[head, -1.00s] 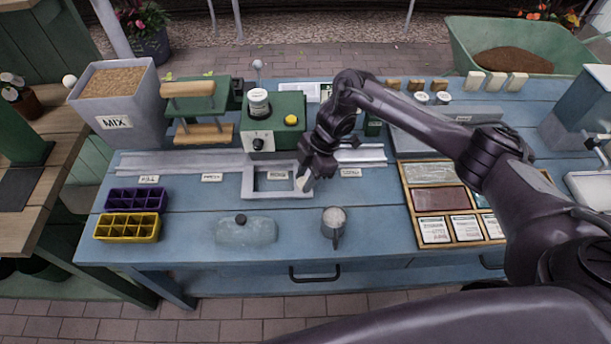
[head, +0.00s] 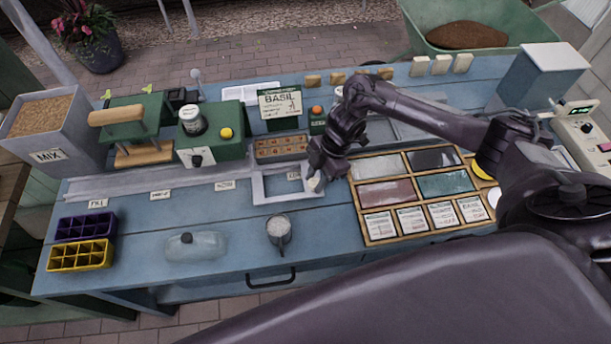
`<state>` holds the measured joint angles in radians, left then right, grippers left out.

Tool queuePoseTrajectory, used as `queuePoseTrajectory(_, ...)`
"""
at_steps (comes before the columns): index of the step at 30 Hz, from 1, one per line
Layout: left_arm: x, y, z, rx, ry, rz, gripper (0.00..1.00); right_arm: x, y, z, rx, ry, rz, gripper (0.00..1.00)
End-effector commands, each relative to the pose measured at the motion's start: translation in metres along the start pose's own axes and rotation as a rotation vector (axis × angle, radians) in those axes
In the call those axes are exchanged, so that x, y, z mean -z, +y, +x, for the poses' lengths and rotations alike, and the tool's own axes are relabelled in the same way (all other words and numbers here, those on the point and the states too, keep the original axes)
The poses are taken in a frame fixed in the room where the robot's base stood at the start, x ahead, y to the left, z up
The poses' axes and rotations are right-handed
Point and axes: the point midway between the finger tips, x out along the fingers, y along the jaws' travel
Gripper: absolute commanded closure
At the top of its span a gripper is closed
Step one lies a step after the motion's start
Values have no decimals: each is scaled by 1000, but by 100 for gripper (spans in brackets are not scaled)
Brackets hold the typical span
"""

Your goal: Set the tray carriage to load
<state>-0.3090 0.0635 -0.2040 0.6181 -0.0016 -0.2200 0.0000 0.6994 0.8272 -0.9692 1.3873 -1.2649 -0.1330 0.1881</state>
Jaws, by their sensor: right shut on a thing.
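The tray carriage (head: 288,198) is a white open rectangular frame on the long grey rail (head: 130,185) along the bench. It lies at the rightmost rail label (head: 293,175), partly covered, which shows within its opening. The third label (head: 224,185) is clear of it to the left, beyond the labels for press (head: 160,195) and fill (head: 97,203). My right gripper (head: 316,182) is shut on the carriage at its right end; the fingers hide the exact contact. No tray shows in the frame's opening. My left gripper is out of view.
A basil sign (head: 280,103) and a brown tray with holes (head: 281,148) stand behind the carriage. A metal cup (head: 279,232) and a clear dome (head: 195,246) stand in front. A wooden seed box (head: 372,226) lies close on the right.

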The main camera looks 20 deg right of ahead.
Motion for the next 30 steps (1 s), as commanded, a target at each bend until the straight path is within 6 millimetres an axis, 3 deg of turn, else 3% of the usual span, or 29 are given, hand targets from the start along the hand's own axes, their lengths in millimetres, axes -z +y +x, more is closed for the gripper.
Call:
queuePoseTrajectory(4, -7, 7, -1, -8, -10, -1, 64, -15, -7, -6, 1, 4, 1, 100)
queuePoseTrajectory(14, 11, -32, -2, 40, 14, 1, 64, -33, -15, -14, 0, 3, -1, 100)
queuePoseTrajectory(24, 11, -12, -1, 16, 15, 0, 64, -35, -16, -15, 1, 0, 1, 100)
queuePoseTrajectory(25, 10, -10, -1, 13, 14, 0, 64, -36, -16, -15, 1, 0, 1, 69)
queuePoseTrajectory(30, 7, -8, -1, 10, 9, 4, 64, -35, -16, -14, 2, 1, 0, 49)
